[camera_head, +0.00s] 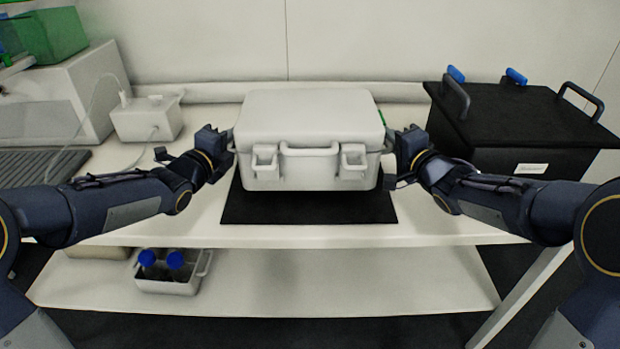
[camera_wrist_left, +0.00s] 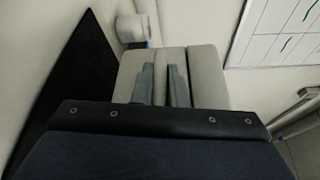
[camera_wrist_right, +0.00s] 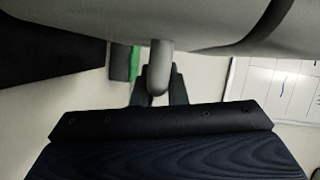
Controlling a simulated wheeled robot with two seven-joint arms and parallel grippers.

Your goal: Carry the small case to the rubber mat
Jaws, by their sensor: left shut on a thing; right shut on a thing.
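The small case (camera_head: 308,122) is a pale grey box with a front handle and two latches. In the head view it is upright over the black rubber mat (camera_head: 305,207); I cannot tell whether it rests on the mat or hangs just above. My left gripper (camera_head: 226,142) is at its left side and my right gripper (camera_head: 392,150) at its right side, both shut on it. The left wrist view shows the left fingers (camera_wrist_left: 160,84) against the pale case (camera_wrist_left: 205,65). The right wrist view shows the right fingers (camera_wrist_right: 157,90) around a grey side handle (camera_wrist_right: 160,68).
A black box (camera_head: 530,125) with handles and blue clips stands at the right. A white device (camera_head: 146,118) with tubing and a grey ridged tray (camera_head: 40,168) are at the left. On the lower shelf (camera_head: 330,285) sits a container (camera_head: 170,285) with two blue-capped bottles.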

